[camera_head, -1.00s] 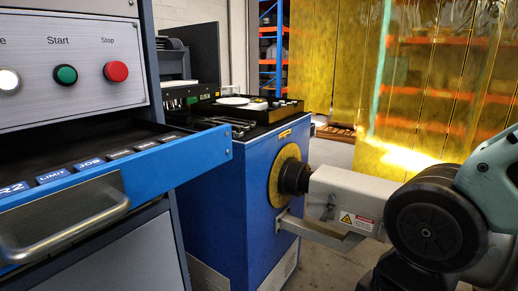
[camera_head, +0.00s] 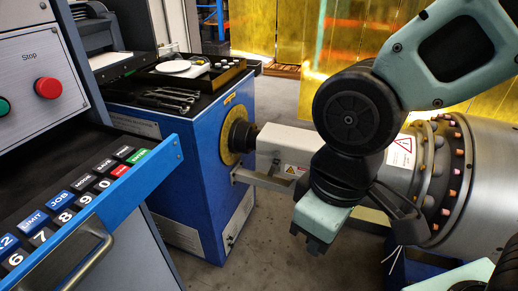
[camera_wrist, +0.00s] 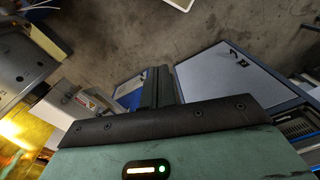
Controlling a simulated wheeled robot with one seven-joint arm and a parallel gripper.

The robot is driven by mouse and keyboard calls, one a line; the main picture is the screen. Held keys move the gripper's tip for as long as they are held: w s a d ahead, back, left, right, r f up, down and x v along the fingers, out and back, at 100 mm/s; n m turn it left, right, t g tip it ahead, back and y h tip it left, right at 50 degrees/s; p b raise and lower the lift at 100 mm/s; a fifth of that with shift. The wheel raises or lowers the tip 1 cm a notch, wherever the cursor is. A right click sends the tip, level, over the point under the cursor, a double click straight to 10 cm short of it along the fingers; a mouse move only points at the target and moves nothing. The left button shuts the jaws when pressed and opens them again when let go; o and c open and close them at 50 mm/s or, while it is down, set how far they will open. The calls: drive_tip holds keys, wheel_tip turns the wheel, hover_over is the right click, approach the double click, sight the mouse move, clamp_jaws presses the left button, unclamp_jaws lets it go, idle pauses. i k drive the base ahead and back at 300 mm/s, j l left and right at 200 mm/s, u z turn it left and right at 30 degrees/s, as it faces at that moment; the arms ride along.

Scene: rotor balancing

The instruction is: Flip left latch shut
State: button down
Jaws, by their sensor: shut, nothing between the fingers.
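I cannot pick out the left latch in either view. My gripper (camera_wrist: 160,78) shows in the wrist view as two dark fingers, shut and empty, pointing down towards the concrete floor. In the head view, the teal end of my arm (camera_head: 322,218) hangs in front of the white machine housing (camera_head: 285,148), right of the blue cabinet (camera_head: 185,195). I see no contact between my gripper and anything.
An open drawer with a keypad (camera_head: 75,205) juts out at the left, below a red stop button (camera_head: 48,88). A tool tray (camera_head: 190,75) is on the blue cabinet. Floor is clear between.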

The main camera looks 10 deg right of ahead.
sight(273, 167)
drive_tip(key=i, duration=0.45)
drive_tip(key=i+l, duration=0.15)
drive_tip(key=i, duration=0.3)
drive_tip(key=j+u, duration=0.05)
